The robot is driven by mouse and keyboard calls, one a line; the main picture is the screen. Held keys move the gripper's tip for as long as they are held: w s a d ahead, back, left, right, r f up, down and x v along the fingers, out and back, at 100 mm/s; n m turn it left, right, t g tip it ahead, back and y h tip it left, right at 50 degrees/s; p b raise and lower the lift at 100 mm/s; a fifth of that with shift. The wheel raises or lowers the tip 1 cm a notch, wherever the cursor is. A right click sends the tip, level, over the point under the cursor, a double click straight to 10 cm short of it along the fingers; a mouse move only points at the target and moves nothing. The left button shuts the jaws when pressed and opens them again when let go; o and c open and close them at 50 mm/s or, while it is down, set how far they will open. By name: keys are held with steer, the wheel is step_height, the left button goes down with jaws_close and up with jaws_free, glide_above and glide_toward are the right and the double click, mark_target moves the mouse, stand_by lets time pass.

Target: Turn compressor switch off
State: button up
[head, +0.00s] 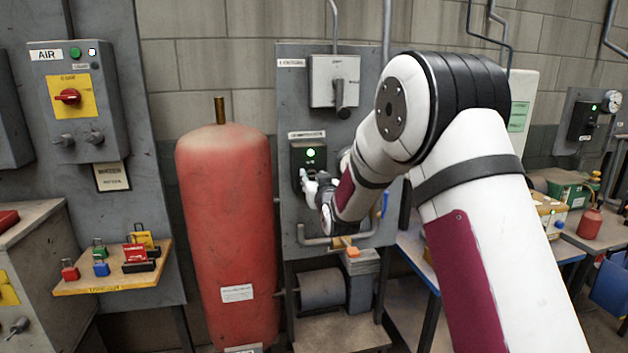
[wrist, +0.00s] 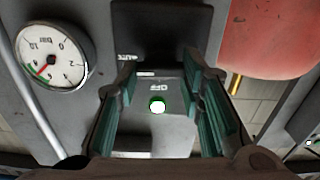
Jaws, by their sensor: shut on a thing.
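The compressor switch is a dark box (head: 309,156) with a lit green lamp, on the grey panel beside the red tank. In the wrist view, the lit lamp (wrist: 157,105) and an upside-down OFF mark show between the fingers. My gripper (head: 306,183) is at the lower front of this box. In the wrist view my gripper (wrist: 163,100) has its fingers either side of the switch front, shut on the switch. The switch's moving part is hard to make out, so I cannot tell its exact position.
The red tank (head: 228,230) stands close left of the panel. A grey isolator box (head: 335,80) with a handle is above the switch. A pressure gauge (wrist: 52,57) is at the left of the wrist view. A shelf (head: 112,280) with padlocks is at left.

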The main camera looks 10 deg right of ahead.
steer(key=n+b, duration=0.2)
steer(key=n, duration=0.2)
steer(key=shift+w+a+f+b, duration=0.1)
steer(key=shift+a+b, duration=0.05)
steer(key=shift+b, duration=0.15)
steer(key=n+b, duration=0.2)
steer(key=n, duration=0.3)
steer(key=n+b, duration=0.1)
steer(key=n, duration=0.2)
steer(key=shift+a+f+n+b, duration=0.1)
steer(key=shift+n+b, duration=0.2)
steer(key=shift+b, duration=0.05)
steer(key=n, duration=0.4)
steer(key=shift+n+b, duration=0.3)
steer(key=shift+b, duration=0.1)
steer(key=shift+f, duration=0.1)
steer(key=o, duration=1.2)
steer(key=shift+c, duration=0.2)
steer(key=s, duration=1.2)
